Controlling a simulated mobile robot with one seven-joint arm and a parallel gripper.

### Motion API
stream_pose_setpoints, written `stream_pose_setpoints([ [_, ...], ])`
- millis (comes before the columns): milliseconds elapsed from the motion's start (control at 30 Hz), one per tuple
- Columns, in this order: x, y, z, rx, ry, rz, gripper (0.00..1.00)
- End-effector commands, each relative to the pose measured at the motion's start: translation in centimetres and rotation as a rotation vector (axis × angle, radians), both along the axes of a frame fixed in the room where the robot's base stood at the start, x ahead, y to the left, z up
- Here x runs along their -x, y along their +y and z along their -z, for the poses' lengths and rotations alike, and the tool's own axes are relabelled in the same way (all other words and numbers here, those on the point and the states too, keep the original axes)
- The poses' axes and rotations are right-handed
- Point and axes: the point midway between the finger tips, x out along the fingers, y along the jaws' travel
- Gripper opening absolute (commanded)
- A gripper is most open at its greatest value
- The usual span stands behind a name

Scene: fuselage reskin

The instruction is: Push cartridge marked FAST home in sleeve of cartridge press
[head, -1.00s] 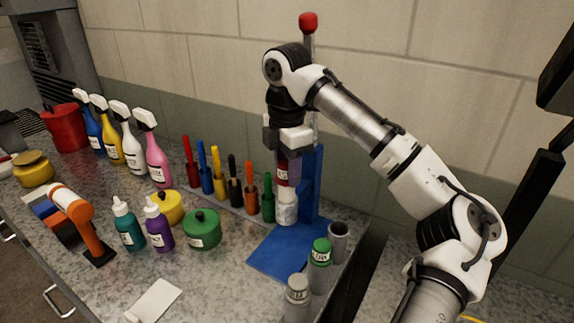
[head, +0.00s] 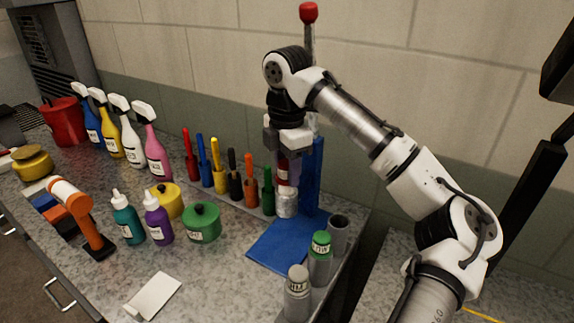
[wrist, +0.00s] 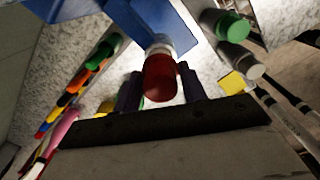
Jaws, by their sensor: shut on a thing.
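My gripper (head: 287,178) is shut on a red cartridge (head: 283,173), held upright over the blue cartridge press (head: 312,180). A white band shows on the cartridge, but its lettering cannot be read. Directly below it is the pale, whitish sleeve (head: 287,204) above the press's blue base; the two are in line, and how deep the cartridge sits cannot be told. In the wrist view the red cartridge (wrist: 160,82) lies between the two dark fingers, with a pale ring (wrist: 158,49) at its far end against the blue press (wrist: 140,18). The press lever has a red knob (head: 308,12).
A green-capped cartridge (head: 320,258), a grey-capped cartridge (head: 297,292) and an open grey tube (head: 338,234) stand at the press's front right. Several coloured markers (head: 234,178) stand close on its left. Bottles and pots lie farther left. A white card (head: 153,296) lies in front.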

Motion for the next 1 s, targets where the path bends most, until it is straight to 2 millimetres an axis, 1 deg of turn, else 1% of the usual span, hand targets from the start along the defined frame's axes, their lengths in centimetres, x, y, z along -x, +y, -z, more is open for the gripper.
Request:
stream_pose_setpoints([
  [1000,0.0,0.0,2.1,0.000,0.000,0.000,0.18],
])
